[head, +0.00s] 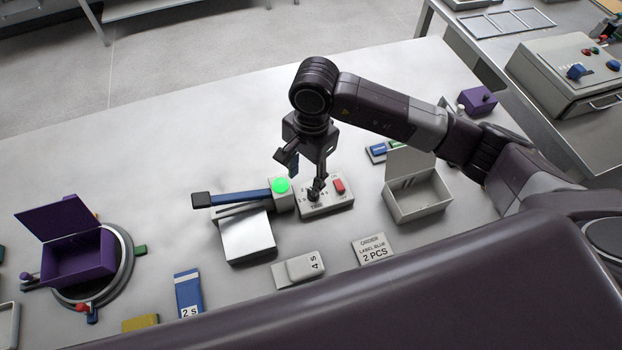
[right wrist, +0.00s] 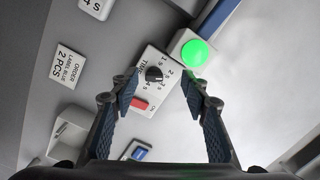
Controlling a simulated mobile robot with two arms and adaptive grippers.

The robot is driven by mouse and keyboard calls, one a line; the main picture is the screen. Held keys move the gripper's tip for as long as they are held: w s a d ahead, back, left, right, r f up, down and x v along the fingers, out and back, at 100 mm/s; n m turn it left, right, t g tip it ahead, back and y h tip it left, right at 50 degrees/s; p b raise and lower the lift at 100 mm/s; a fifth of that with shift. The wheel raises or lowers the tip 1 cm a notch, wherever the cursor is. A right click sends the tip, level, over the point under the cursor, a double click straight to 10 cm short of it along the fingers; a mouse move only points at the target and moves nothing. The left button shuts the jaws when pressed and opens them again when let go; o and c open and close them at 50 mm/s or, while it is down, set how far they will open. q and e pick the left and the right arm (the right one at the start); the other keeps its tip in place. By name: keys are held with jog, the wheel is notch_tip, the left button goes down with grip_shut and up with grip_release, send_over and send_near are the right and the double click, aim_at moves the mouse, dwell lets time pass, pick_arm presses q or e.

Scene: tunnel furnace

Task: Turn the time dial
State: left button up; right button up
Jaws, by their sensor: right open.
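The time dial is a black round knob (head: 314,195) on a small light-grey control box (head: 325,208) marked TIME with numbers; a red button (head: 338,186) sits beside it. The dial (right wrist: 153,74) also shows near the middle of the right wrist view, with its numbers around it. My right gripper (head: 304,173) points down above the box. In the right wrist view my right gripper (right wrist: 160,88) is open, with one finger on each side of the dial's picture and nothing between them. Whether a finger touches the dial cannot be told. My left gripper is not in view.
A green-lit button (head: 281,185) and blue lever (head: 240,197) stand just left of the box. An open grey bin (head: 418,200) is at its right. Order (head: 373,250) and 4 s (head: 300,267) blocks lie in front. A purple open box (head: 77,258) is far left; the table behind is clear.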

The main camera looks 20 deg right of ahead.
jog(key=shift+w+d+r+h, duration=0.1)
jog(key=shift+w+d+h, duration=0.1)
jog(key=shift+d, duration=0.3)
jog(key=shift+w+d+h, duration=0.15)
jog(key=shift+d+h, duration=0.05)
jog(key=shift+d, duration=0.5)
notch_tip(320, 180, down, 6)
jog(key=p, duration=0.3)
jog(key=shift+s+a, duration=0.1)
jog(key=shift+s, duration=0.05)
jog(key=shift+f, duration=0.8)
grip_shut()
